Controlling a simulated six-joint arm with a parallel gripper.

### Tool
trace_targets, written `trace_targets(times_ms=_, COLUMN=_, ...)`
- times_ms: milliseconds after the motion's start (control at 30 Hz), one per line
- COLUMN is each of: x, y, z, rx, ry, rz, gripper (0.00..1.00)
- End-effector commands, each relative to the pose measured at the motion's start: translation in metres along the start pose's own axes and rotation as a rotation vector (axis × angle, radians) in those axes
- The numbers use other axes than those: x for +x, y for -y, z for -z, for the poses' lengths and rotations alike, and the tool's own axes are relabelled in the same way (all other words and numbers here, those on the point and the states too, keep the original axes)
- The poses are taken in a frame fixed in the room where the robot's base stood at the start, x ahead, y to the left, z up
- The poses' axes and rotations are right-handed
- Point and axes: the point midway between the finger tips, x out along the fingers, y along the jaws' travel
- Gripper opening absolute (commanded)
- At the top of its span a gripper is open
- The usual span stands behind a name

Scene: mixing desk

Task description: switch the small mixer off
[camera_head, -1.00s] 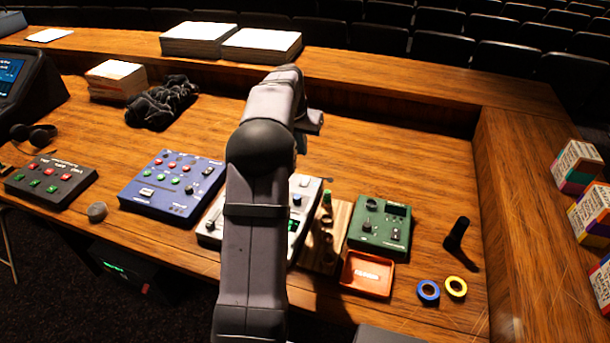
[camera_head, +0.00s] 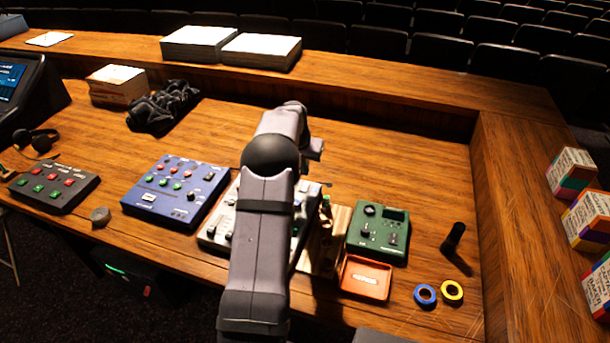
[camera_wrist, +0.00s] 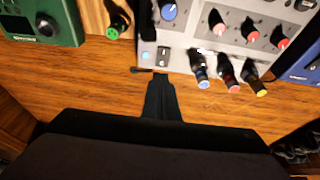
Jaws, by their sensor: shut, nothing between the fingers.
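The small mixer is the light grey panel (camera_head: 222,222) in the middle of the desk, partly hidden behind my arm in the head view. In the wrist view the mixer (camera_wrist: 190,33) shows red-capped knobs, a blue knob and fader caps in blue, red and yellow. A small rocker switch (camera_wrist: 163,57) sits near its edge, beside a blue round button or lamp (camera_wrist: 148,57). My gripper (camera_wrist: 162,77) is shut and empty, its tips just short of the switch in the picture. Contact cannot be told. My arm hides the gripper in the head view.
A green box (camera_head: 378,233) and a wooden rack (camera_head: 335,232) stand right of the mixer, a blue panel (camera_head: 174,189) left. An orange tray (camera_head: 366,279), blue tape (camera_head: 425,296), yellow tape (camera_head: 452,292) and a black cylinder (camera_head: 455,236) are further right.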

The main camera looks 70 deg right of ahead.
Motion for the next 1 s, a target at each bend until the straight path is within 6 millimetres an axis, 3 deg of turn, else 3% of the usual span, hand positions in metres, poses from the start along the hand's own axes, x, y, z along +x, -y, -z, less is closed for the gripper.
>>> trace_targets(times_ms=200, x=0.030, y=0.000, z=-0.003, rx=0.000, ry=0.002, rz=-0.001, gripper=0.00)
trace_targets(times_ms=400, x=0.048, y=0.000, z=-0.007, rx=0.000, ry=0.000, rz=-0.001, gripper=0.00)
trace_targets(times_ms=1000, x=0.057, y=0.000, z=-0.009, rx=0.000, ry=-0.002, rz=0.000, gripper=0.00)
